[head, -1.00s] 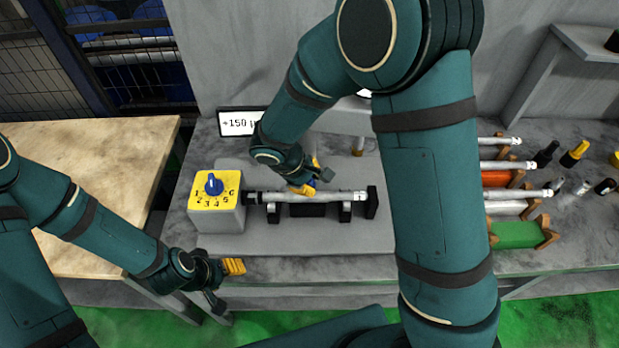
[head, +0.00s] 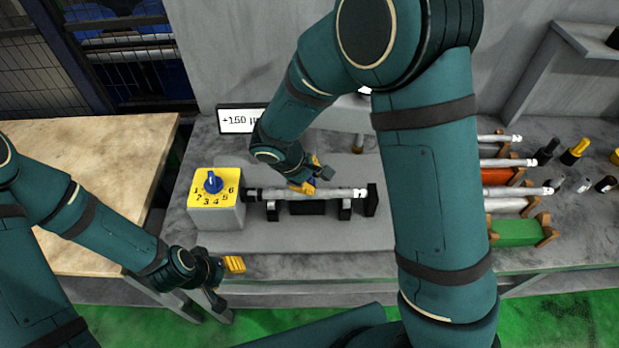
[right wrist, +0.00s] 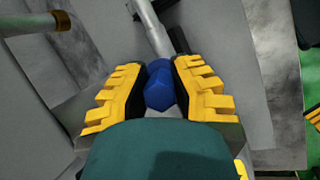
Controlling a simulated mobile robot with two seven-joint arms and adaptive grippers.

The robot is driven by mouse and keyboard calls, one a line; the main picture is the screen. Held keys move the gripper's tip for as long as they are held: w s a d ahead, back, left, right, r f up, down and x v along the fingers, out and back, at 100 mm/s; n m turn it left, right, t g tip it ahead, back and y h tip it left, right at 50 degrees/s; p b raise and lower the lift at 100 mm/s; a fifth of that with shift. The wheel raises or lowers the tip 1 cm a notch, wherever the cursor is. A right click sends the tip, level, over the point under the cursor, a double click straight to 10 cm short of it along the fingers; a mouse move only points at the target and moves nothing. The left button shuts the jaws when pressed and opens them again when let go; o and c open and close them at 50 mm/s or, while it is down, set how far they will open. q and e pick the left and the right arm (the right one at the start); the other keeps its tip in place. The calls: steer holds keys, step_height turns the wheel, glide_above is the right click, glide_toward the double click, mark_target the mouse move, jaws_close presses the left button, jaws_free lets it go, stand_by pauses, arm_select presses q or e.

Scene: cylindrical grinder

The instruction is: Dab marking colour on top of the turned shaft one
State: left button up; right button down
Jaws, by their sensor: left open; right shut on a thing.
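The pale metal shaft (head: 330,194) lies level across dark supports on the grinder, with a dark piece at its left end. It also shows in the right wrist view (right wrist: 152,28), running up from the gripper. My left gripper (head: 233,265) is open and empty in front of the grinder.
A yellow dial box (head: 215,190) with a blue knob stands left of the shaft. A display (head: 238,121) reads about +150. The wooden table (head: 90,170) is clear.

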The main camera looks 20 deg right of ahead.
steer(key=shift+f+b, duration=0.55)
steer(key=shift+b, duration=0.15)
stand_by(1.4)
steer(key=shift+r, duration=0.1)
stand_by(0.4)
steer(key=shift+r+p, duration=2.4)
steer(key=shift+r, duration=1.05)
